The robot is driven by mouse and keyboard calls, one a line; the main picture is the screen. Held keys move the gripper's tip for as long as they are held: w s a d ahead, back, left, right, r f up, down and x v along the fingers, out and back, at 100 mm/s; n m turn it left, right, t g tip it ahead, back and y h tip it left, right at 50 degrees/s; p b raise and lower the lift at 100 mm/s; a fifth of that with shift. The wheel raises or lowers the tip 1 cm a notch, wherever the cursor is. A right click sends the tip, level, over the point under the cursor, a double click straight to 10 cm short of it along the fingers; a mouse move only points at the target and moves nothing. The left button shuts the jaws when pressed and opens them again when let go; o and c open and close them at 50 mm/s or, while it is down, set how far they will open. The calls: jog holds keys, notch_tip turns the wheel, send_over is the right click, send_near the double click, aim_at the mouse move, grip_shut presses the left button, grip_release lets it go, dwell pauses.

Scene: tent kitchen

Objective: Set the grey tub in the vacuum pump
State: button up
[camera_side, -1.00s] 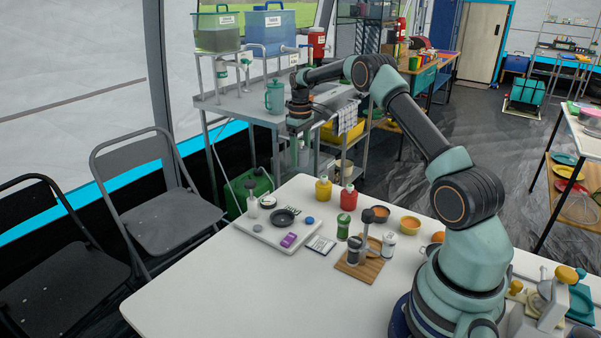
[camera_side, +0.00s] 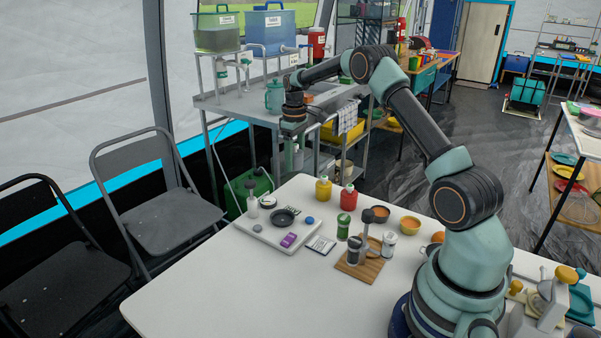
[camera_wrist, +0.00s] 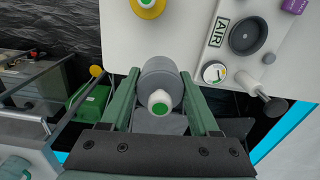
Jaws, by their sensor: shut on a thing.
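The grey tub (camera_wrist: 161,72) is round and sits between the two green fingers of my gripper (camera_wrist: 160,82) in the wrist view. A white knob with a green centre shows at its near side. In the side view my gripper (camera_side: 292,150) hangs high beyond the far edge of the table, and the tub is too small there to make out well. The vacuum pump (camera_side: 262,234) is a pale flat base on the table with a dark round plate, a gauge and a plunger. In the wrist view the pump (camera_wrist: 216,52) lies to the right of the tub, apart from it.
A yellow bottle (camera_side: 323,190) and a red bottle (camera_side: 347,198) stand right of the pump. A wooden board (camera_side: 360,268) holds a small stand. The table (camera_side: 215,290) is clear at the front left. A metal sink bench (camera_side: 240,103) stands behind.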

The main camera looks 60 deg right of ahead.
jog(key=s+a+n, duration=0.1)
jog(key=s+a, duration=0.1)
jog(key=a, duration=0.2)
jog(key=s+a+n, duration=0.1)
jog(key=s+a, duration=0.1)
jog(key=a, duration=0.3)
jog(key=s+a+f+n, duration=0.1)
jog(key=s+a, duration=0.1)
jog(key=a, duration=0.3)
jog(key=shift+a+n, duration=0.1)
jog(key=shift+n, duration=0.3)
jog(key=shift+f, duration=2.65)
jog(key=shift+r, duration=0.4)
jog(key=shift+r, duration=0.3)
jog(key=shift+f, duration=0.2)
dwell(0.6)
jog(key=shift+r, duration=0.25)
